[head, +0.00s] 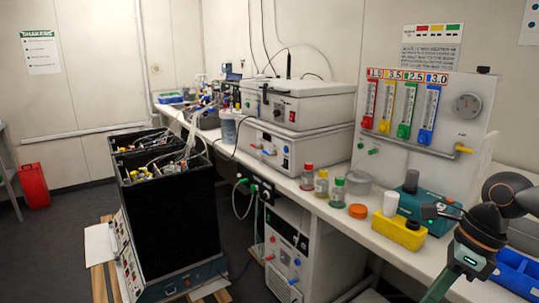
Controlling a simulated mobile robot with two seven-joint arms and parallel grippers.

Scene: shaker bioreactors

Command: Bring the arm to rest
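Part of my own arm (478,238), dark with orange rings and a small green light, shows at the lower right in the head view. My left arm and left gripper are not in view.
A long white bench (318,203) runs along the wall, with a yellow block (399,232), a teal device (430,207) and a blue tray (518,272) near my arm. Bottles stand farther left. A black shaker cabinet (175,225) stands on the floor at left.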

